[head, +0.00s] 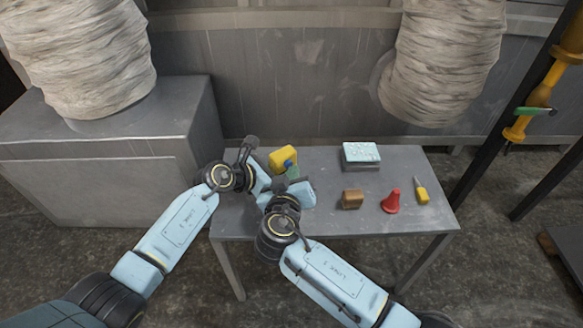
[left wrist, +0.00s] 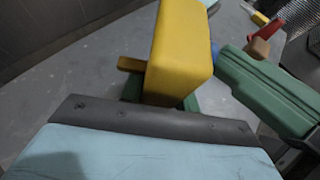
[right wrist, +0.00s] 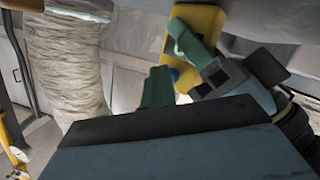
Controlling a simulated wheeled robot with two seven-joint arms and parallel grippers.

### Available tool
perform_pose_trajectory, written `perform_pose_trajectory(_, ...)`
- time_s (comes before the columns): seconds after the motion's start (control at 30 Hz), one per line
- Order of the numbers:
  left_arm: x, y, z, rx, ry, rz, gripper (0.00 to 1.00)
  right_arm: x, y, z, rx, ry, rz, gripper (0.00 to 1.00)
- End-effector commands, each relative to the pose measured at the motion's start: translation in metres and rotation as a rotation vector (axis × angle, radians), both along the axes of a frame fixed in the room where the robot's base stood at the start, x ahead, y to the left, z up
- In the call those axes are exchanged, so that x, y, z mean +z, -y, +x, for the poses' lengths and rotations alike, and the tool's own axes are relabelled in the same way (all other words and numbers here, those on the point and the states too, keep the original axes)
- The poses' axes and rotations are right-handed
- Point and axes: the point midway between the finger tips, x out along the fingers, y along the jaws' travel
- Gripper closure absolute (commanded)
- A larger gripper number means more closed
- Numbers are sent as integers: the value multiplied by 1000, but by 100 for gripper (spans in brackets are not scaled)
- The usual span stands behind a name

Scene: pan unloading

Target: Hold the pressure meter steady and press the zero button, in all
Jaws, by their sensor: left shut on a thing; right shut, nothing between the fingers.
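The yellow pressure meter (head: 284,156) is at the back left of the table. My left gripper (head: 270,174) is shut on it; the meter also shows in the left wrist view (left wrist: 180,50), tilted, just beyond the gripper. A round blue button (head: 288,163) is on the meter's side facing my right gripper, and it shows in the right wrist view (right wrist: 175,75). My right gripper (head: 293,173) is shut and empty, its green fingertips right by the button. In the left wrist view the right fingers (left wrist: 262,92) partly hide the button, so I cannot tell whether they touch it.
On the grey table (head: 330,224) stand a pale blue-topped box (head: 361,153), a brown block (head: 352,199), a red cone-shaped thing (head: 391,202) and a yellow-handled tool (head: 422,192). They are right of both grippers. The table's front strip is clear.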

Motion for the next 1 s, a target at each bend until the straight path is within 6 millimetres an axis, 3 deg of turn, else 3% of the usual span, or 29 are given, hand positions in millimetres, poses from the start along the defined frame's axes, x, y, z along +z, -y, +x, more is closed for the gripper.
perform_pose_trajectory(0.63,1,6,-4,-13,-3,-6,82,1,1,1,-2,1,0,100)
perform_pose_trajectory(1.0,1,4,-2,-8,-1,-3,82,-1,12,-16,-1,1,1,100)
